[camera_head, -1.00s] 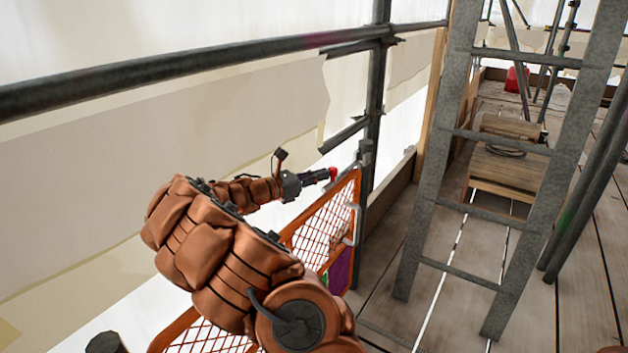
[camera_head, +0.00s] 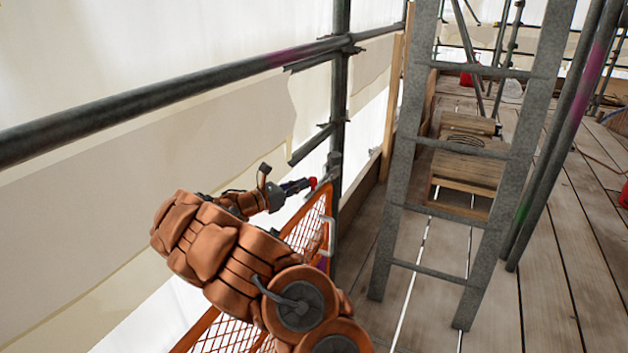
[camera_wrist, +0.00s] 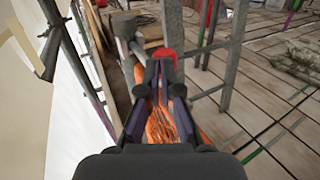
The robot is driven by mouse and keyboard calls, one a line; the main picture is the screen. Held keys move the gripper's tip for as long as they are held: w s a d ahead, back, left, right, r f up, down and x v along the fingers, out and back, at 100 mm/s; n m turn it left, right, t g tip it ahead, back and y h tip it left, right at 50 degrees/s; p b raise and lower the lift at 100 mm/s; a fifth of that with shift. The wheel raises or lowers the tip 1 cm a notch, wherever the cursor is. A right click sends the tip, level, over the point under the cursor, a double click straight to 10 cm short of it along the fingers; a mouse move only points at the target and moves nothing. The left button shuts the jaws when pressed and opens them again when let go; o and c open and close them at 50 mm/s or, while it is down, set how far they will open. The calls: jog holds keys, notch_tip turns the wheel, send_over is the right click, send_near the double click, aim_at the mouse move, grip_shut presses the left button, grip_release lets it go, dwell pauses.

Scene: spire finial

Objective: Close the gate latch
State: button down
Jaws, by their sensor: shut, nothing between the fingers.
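The orange gate (camera_head: 308,228) with mesh stands below and beside my arm, its upper corner close to a grey scaffold post (camera_head: 341,120). Its mesh also shows under the fingers in the wrist view (camera_wrist: 160,122). A red piece (camera_head: 313,182), perhaps the latch's end, is at my gripper's tips. In the wrist view the red piece (camera_wrist: 166,57) lies just beyond the fingertips; I cannot tell whether they touch it. My gripper (camera_head: 302,185) is shut and empty, near the gate's top corner. It also shows in the wrist view (camera_wrist: 158,68). The latch's exact position is unclear.
A grey ladder (camera_head: 398,180) stands right of the gate on the plank floor (camera_head: 560,230). A long rail (camera_head: 180,88) runs along the sheeted left side. Wooden boxes (camera_head: 465,175) lie behind the ladder. Open floor is at the right.

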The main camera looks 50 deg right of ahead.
jog(key=shift+d, duration=0.1)
jog(key=shift+r, duration=0.1)
jog(key=p+v, duration=0.4)
jog(key=v, duration=1)
